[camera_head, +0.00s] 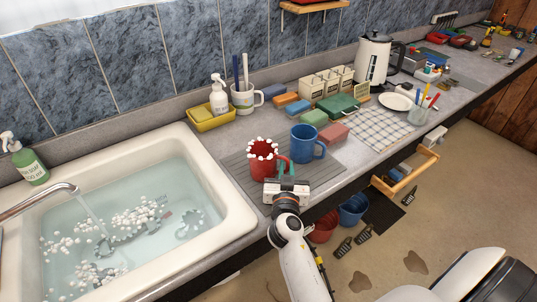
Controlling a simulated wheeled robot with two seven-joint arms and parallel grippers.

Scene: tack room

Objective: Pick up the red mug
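The red mug (263,167) stands upright on the grey ribbed drainer area, just right of the sink. Small white balls, like foam, sit along its rim, and its handle is on its right side. My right gripper (287,184) is at the counter's front edge, just in front of the mug and its handle. My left gripper is out of view.
A blue mug (307,144) stands close to the red mug's right. The water-filled sink (231,224) lies left, its tap running. Behind are a brush cup (244,99) and a yellow tray (212,121). Sponges, a checked cloth (378,131) and a kettle (372,62) fill the right.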

